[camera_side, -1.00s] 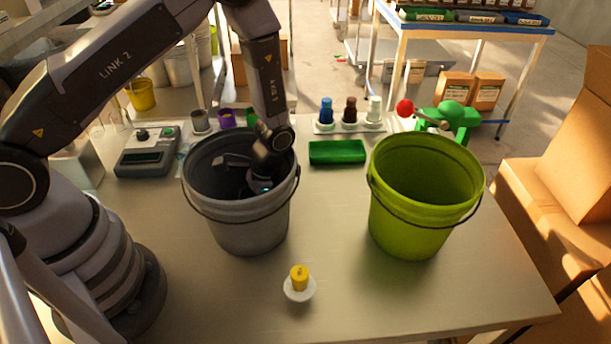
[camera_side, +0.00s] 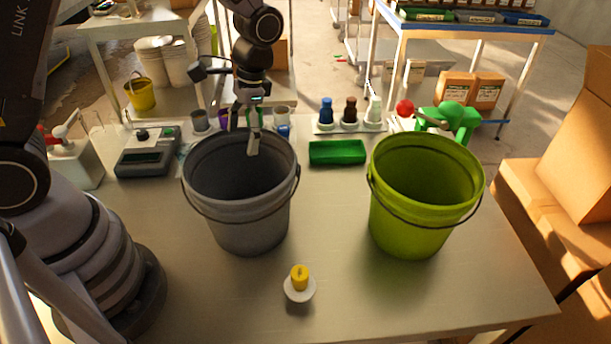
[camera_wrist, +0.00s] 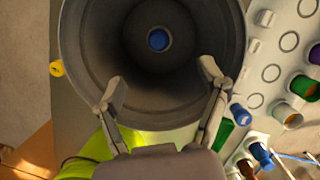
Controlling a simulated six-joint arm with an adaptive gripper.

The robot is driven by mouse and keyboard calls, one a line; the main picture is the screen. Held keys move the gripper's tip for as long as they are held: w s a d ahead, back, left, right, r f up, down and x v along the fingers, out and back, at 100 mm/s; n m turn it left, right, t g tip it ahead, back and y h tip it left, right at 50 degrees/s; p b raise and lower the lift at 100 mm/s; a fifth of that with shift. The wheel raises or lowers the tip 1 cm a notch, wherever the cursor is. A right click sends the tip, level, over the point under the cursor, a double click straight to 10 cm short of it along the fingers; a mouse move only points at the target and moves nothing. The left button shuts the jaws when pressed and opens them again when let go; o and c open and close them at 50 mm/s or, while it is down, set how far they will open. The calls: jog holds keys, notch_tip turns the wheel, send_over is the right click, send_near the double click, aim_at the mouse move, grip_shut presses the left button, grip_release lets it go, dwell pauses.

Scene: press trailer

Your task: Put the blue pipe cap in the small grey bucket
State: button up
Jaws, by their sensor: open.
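The small grey bucket (camera_side: 240,210) stands upright on the bench, left of centre in the side view. The wrist view looks down into the grey bucket (camera_wrist: 85,60), where a round blue cap (camera_wrist: 158,39) lies on the bottom. The side view does not show the bucket's floor. My gripper (camera_side: 243,130) is above the far part of the bucket rim, fingers pointing down. In the wrist view my gripper (camera_wrist: 160,76) has its two fingers spread wide with nothing between them.
A lime green bucket (camera_side: 420,205) stands to the right. A yellow piece on a white disc (camera_side: 299,284) is in front. A small blue-and-white item (camera_side: 283,130) sits behind the grey bucket.

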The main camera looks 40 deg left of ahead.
jog(key=s+a+r+n+t, duration=0.15)
jog(key=s+r, duration=0.25)
jog(key=r, duration=0.4)
jog(key=s+a+r+t, duration=0.2)
jog(key=s+r+t, duration=0.1)
jog(key=r, duration=0.5)
jog(key=s+a+r+n+t, duration=0.1)
jog(key=s+r+t, duration=0.3)
jog(key=s, duration=0.5)
jog(key=shift+s+a+r+h, duration=0.15)
jog(key=shift+s+a+h, duration=0.2)
jog(key=shift+a, duration=0.3)
jog(key=shift+w, duration=0.1)
